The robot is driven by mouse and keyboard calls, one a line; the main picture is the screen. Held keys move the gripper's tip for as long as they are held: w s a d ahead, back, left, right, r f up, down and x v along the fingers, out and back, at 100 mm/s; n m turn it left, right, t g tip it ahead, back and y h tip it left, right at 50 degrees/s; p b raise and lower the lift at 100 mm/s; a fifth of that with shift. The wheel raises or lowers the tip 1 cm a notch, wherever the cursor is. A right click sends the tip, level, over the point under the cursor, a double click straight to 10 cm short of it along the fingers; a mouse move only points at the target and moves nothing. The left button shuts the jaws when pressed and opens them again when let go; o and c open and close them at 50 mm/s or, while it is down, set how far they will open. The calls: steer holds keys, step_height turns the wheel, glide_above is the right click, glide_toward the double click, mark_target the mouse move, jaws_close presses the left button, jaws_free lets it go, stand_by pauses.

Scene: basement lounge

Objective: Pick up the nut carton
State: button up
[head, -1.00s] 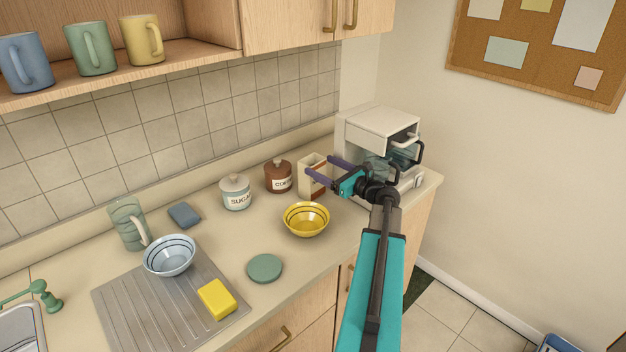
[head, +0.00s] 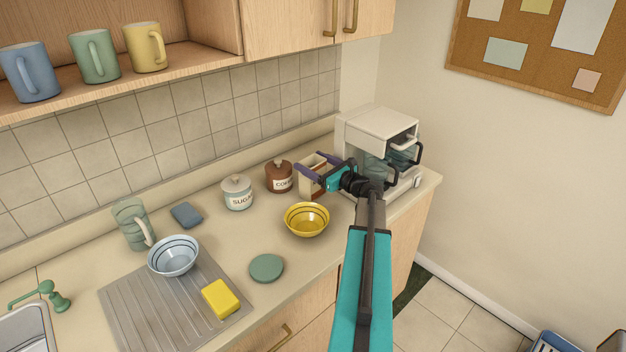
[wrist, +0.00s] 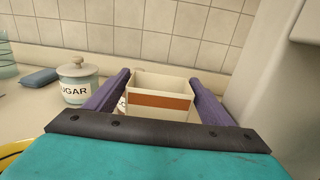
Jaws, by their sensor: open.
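The nut carton (head: 313,190) is a cream, open-topped box with a brown band. It stands on the counter between the brown jar and the coffee machine, partly covered by my gripper in the head view. In the wrist view the carton (wrist: 158,101) is straight ahead, with its band facing me. My gripper (head: 315,163) is open and empty. In the wrist view its purple fingers (wrist: 160,79) appear to left and right of the carton. I cannot tell how far they reach along its sides.
A brown jar (head: 279,178) and a sugar jar (head: 237,194) stand left of the carton. A yellow bowl (head: 307,220) is in front. The white coffee machine (head: 377,125) is close on the right. The tiled wall (head: 200,130) is behind.

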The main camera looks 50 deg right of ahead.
steer(key=c, duration=1.4)
steer(key=shift+r, duration=0.15)
steer(key=shift+r+b, duration=3.25)
steer(key=shift+r, duration=10.65)
steer(key=shift+s, duration=0.1)
